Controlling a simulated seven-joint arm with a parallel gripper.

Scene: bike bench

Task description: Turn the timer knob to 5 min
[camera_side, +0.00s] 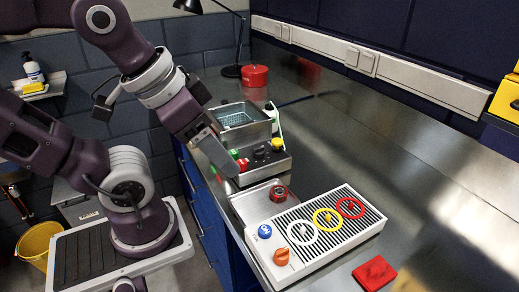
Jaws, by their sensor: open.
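A steel box unit with a basket-like tank (237,117) stands on the bench, and its front panel carries small controls. A black knob (260,153) sits in the middle of that panel, between green and red parts (240,160) and a yellow knob (277,143). Markings and knob pointers are too small to read, so I cannot tell which knob is the timer or its setting. My gripper (231,168) is open, angled down at the left end of the panel, beside the green and red parts. Whether it touches them is hidden by its own body.
A red block (374,273) lies right. A red tin (255,75) stands behind.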

